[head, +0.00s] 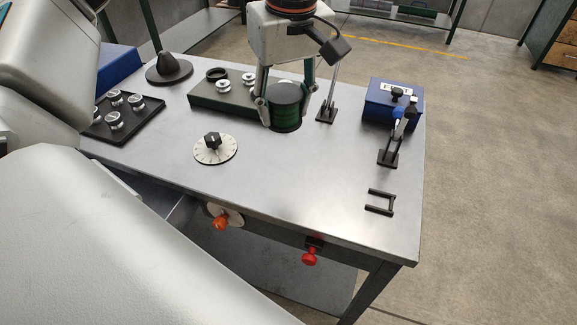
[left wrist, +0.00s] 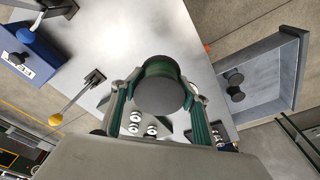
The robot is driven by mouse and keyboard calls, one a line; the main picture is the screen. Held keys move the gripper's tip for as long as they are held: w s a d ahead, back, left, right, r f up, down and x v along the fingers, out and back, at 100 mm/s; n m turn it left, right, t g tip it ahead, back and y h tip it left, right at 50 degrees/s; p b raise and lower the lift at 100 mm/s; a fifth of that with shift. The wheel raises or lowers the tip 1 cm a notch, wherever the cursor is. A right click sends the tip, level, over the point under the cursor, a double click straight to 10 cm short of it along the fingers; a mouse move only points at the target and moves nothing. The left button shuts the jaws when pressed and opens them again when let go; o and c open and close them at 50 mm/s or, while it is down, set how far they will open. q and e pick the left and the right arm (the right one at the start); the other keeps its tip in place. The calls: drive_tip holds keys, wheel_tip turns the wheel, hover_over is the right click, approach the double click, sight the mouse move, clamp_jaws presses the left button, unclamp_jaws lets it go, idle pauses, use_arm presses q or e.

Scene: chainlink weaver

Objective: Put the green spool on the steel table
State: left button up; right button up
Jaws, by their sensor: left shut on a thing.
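The green spool (head: 285,114) has a dark round top flange and a green wound side. My left gripper (head: 284,104) reaches down from the top of the head view and is shut on the spool, one finger on each side. The left wrist view also shows the spool (left wrist: 163,93) between the fingers, with its dark flange facing the camera. The spool is over the grey steel table (head: 320,190), close to its surface; I cannot tell whether it touches. My right gripper is not in view.
A dark green block (head: 205,98) with silver fittings is left of the spool. A black tray (head: 108,134) holds several silver parts. A white dial (head: 228,154), blue box (head: 378,106), lever (head: 390,150) and black bracket (head: 379,208) surround clear steel in the table's middle.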

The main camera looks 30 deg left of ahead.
use_arm(q)
drive_tip(key=b, duration=0.1)
hover_over(284, 179)
drive_tip(key=f, duration=1.1)
drive_tip(key=shift+s+d+f, duration=0.2)
drive_tip(key=shift+d, duration=0.05)
drive_tip(key=shift+f, duration=2.55)
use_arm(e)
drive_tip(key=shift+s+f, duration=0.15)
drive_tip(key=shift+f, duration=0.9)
use_arm(q)
drive_tip(key=shift+f+b, duration=0.15)
drive_tip(key=shift+b, duration=0.2)
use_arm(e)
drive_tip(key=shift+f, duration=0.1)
use_arm(q)
drive_tip(key=o, duration=1.6)
